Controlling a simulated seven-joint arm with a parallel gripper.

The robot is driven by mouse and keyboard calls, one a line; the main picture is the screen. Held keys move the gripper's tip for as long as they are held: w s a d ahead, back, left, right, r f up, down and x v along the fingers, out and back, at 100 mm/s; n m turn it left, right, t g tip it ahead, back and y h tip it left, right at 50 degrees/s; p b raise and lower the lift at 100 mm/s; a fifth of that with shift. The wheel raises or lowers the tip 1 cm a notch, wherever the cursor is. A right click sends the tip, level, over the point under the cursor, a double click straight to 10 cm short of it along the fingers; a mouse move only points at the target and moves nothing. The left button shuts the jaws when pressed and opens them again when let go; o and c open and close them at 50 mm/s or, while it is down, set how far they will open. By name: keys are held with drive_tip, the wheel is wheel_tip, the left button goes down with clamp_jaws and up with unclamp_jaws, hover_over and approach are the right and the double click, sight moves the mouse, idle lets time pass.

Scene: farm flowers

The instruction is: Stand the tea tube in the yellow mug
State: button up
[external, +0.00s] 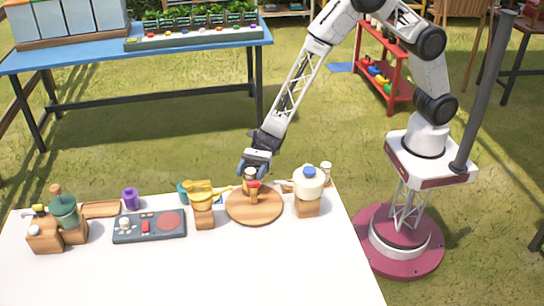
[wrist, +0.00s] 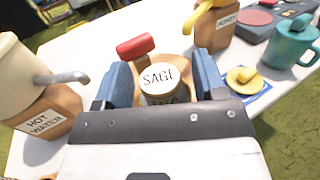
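A round tube with a white lid labelled SAGE (wrist: 158,77) sits between the fingers of my gripper (wrist: 160,82) in the wrist view. In the external view, the tube's pale lid (external: 250,173) is just below my gripper (external: 254,168), over the wooden board. The blue fingers are apart, one each side of the lid, with narrow gaps seeming to show. The tube's lower part is hidden by the gripper.
A red-topped wooden piece (wrist: 136,48) stands beside the tube. The hot water dispenser (wrist: 48,116) is left in the wrist view, its spout pointing inward. The honey dispenser (wrist: 213,28) and teal mug (wrist: 292,42) are right. The table front (external: 190,275) is clear.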

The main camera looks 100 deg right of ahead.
drive_tip(key=shift+r, duration=0.1)
drive_tip(key=shift+d+r, duration=0.1)
drive_tip(key=shift+r, duration=0.15)
drive_tip(key=v, duration=1.2)
idle(0.7)
drive_tip(key=s+r+n+g+h, duration=0.2)
drive_tip(key=s+r+n+g, duration=0.3)
drive_tip(key=s+r, duration=0.5)
drive_tip(key=s+r+n+g+h, duration=0.2)
drive_tip(key=s+r+n+g, duration=0.2)
drive_tip(key=s+r+n, duration=0.55)
drive_tip(key=s+d+r+n+t+h, duration=0.1)
drive_tip(key=s+d+n+h, duration=0.3)
drive_tip(key=s, duration=1)
drive_tip(key=s+d+r+n+t+h, duration=0.2)
drive_tip(key=s+d+r+n+h, duration=0.2)
drive_tip(key=s+d+h, duration=0.4)
drive_tip(key=s+d, duration=0.2)
drive_tip(key=s, duration=0.4)
drive_tip(key=shift+s+d+r+n, duration=0.25)
drive_tip(key=shift+d+n, duration=0.1)
drive_tip(key=shift+d, duration=0.05)
